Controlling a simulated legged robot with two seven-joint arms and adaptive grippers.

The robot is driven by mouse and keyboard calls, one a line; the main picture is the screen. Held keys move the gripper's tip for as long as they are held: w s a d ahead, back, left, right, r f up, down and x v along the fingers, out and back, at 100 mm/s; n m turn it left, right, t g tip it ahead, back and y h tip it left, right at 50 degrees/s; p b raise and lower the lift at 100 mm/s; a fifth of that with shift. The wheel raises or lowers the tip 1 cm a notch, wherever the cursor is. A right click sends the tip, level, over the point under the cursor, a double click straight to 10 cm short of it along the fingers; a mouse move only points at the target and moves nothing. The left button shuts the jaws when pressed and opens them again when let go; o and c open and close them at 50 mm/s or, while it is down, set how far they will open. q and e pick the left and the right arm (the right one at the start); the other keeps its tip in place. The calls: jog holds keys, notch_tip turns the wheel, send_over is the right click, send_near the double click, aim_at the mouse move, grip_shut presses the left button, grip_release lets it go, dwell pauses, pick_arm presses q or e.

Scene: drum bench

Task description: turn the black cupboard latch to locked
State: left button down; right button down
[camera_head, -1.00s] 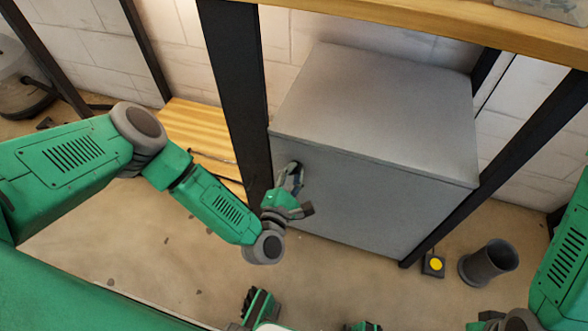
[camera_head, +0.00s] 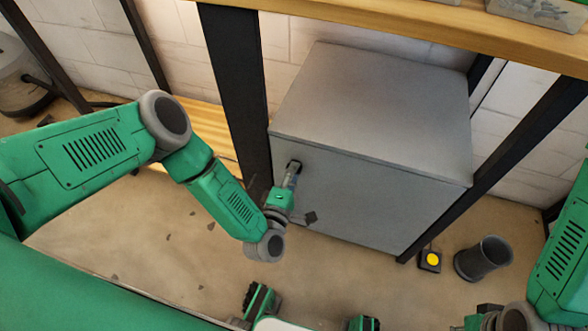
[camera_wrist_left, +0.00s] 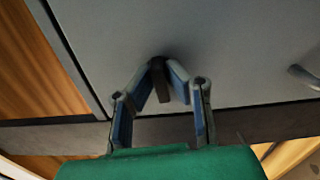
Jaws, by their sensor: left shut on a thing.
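The grey cupboard (camera_head: 370,190) stands under the wooden bench, with its front door facing me. The black latch (camera_wrist_left: 159,82) is on the door; in the left wrist view it sits between my fingertips, near the door's edge. My left gripper (camera_head: 293,168) is at the upper left of the door in the head view, shut on the latch. The fingers hide much of the latch in the head view, so its exact angle is hard to read there. My right gripper (camera_head: 490,318) is partly in view at the bottom right; its jaws are not clear.
A metal handle (camera_wrist_left: 303,76) shows on the door at the right of the left wrist view. Black bench legs (camera_head: 240,95) flank the cupboard. A dark cup (camera_head: 484,258) and a small box with a yellow button (camera_head: 431,260) stand on the floor to the right.

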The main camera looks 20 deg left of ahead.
pick_arm(q)
jog(key=shift+s+d+f, duration=0.1)
jog(key=shift+s+f, duration=0.05)
jog(key=shift+f, duration=0.05)
jog(key=c, duration=1.6)
grip_release()
jog(key=shift+r, duration=0.1)
jog(key=s, duration=1.1)
jog(key=shift+s+a, duration=0.25)
jog(key=shift+s, duration=0.15)
